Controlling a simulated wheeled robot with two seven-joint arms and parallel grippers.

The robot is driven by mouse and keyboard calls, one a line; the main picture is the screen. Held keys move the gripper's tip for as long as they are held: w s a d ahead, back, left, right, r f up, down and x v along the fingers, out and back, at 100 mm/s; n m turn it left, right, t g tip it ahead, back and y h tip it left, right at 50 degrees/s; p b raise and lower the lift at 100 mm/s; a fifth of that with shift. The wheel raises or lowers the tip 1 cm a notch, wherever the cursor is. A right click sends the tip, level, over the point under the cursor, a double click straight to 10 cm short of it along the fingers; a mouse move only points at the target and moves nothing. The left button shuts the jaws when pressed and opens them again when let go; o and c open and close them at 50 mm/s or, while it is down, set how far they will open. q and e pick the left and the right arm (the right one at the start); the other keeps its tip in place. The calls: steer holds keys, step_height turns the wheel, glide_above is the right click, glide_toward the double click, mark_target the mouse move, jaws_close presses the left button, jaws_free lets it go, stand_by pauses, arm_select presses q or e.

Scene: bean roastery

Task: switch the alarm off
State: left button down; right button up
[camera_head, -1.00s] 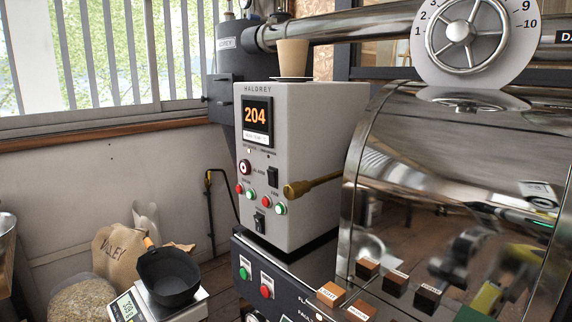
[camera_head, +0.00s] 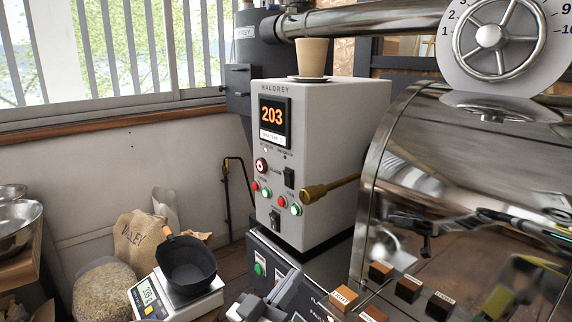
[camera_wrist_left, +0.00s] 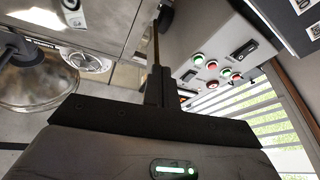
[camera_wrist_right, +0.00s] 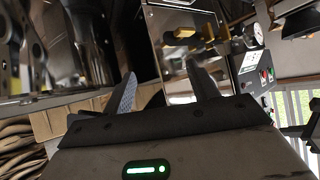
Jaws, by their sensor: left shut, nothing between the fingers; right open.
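The grey control box (camera_head: 315,170) stands left of the drum, its display reading 203. Its red-ringed alarm button (camera_head: 262,165) is on the front, below the display. A black rocker switch (camera_head: 290,177) is to its right, with red and green buttons below. My left gripper (camera_head: 292,279) is shut and empty, low in front of the box and apart from the alarm button. In the left wrist view, its closed fingers (camera_wrist_left: 158,78) show beside the button panel (camera_wrist_left: 215,66). My right gripper (camera_wrist_right: 163,84) is open and empty in the right wrist view; the head view does not clearly show it.
A brass handle (camera_head: 328,188) sticks out right of the buttons. A cup (camera_head: 311,57) stands on the box. The shiny drum (camera_head: 470,170) fills the right, with wooden sample blocks (camera_head: 409,288) in front. A black pan (camera_head: 187,264) sits on a scale at lower left.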

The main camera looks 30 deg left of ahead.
mark_target(287, 179)
arm_select(q)
steer(key=w+a+r+n+y+p, duration=0.1)
steer(key=w+a+r+n+y, duration=0.1)
steer(key=a+r+n+y, duration=0.2)
steer(key=w+a+r+n+y, duration=0.3)
steer(key=a+r+n+y, duration=0.2)
steer(key=a+y, duration=0.3)
steer(key=shift+a+r+g+p, duration=0.4)
steer(key=shift+a+r, duration=0.05)
steer(key=shift+a, duration=0.7)
arm_select(e)
steer(key=shift+d+r, duration=0.35)
arm_select(q)
steer(key=shift+w, duration=0.15)
steer(key=w+d+r+b, duration=0.1)
steer(key=w+d, duration=0.2)
steer(key=w, duration=0.5)
steer(key=shift+d, duration=0.25)
arm_select(e)
steer(key=shift+s+a+f, duration=0.15)
steer(key=shift+s+f, duration=0.05)
steer(key=shift+f, duration=0.25)
steer(key=shift+w, duration=0.1)
